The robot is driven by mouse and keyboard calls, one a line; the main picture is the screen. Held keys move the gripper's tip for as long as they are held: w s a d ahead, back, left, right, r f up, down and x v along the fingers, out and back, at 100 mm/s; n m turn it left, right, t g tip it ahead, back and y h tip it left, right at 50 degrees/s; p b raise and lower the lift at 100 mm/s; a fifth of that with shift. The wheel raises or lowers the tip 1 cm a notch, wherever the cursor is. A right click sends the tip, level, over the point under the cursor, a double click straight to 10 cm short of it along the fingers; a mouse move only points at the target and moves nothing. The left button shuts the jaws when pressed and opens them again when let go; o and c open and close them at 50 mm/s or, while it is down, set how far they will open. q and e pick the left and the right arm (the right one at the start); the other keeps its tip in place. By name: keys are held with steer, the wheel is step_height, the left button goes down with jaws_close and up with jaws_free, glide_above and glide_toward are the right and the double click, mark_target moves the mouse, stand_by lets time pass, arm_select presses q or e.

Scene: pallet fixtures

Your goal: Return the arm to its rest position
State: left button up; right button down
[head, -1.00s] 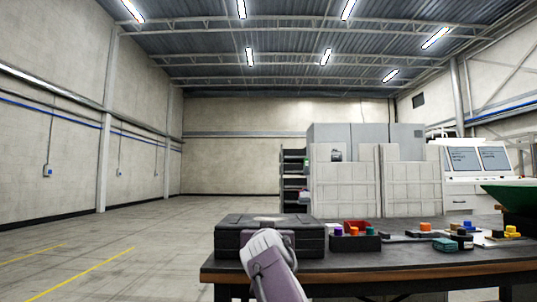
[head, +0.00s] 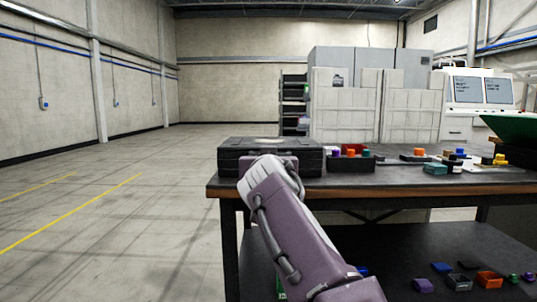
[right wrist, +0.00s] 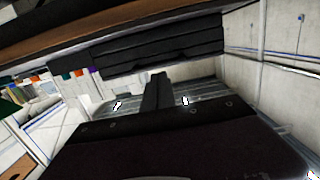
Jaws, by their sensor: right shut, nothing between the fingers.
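My right arm (head: 290,235) is purple with a pale joint and rises from the bottom of the head view, in front of the table's near edge. Its upper end overlaps the black case (head: 235,158) in the picture; I cannot tell whether they touch. In the right wrist view my right gripper (right wrist: 157,88) shows as dark fingers close together, shut and empty. That view is strongly tilted, with the case (right wrist: 150,50) and table edge (right wrist: 60,40) above the fingers. My left gripper is not in view.
The dark table (head: 400,187) carries a small black bin (head: 352,165) and several coloured parts. Its lower shelf (head: 400,255) holds more small parts. Grey cabinets (head: 360,75) and a machine with screens (head: 470,90) stand behind. Open floor (head: 110,200) lies at left.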

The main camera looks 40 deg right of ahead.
steer(key=shift+s+a+f, duration=0.45)
steer(key=shift+s+a, duration=0.3)
steer(key=shift+s, duration=0.1)
steer(key=w+a+f+n+g+y+p, duration=0.1)
steer(key=w+a+f+n+y+p, duration=0.1)
steer(key=w+a+f+y+p, duration=0.45)
steer(key=s+a+f+n+g, duration=0.1)
steer(key=a+f+g, duration=0.15)
steer(key=f, duration=0.65)
steer(key=s+a+f+n+g, duration=0.1)
steer(key=a+f, duration=0.3)
steer(key=f, duration=0.5)
steer(key=s+a+f+n+g+y+p, duration=0.15)
steer(key=s+a+f+g, duration=0.25)
steer(key=s+f, duration=0.5)
steer(key=s+a+f+n+g+y+p, duration=0.1)
steer(key=s+a+f+g+y, duration=0.3)
steer(key=s+f, duration=0.5)
step_height(320, 180, up, 38)
steer(key=a+n+h+p, duration=0.1)
steer(key=p, duration=3.6)
steer(key=shift+t+p, duration=0.4)
steer(key=shift+t, duration=0.05)
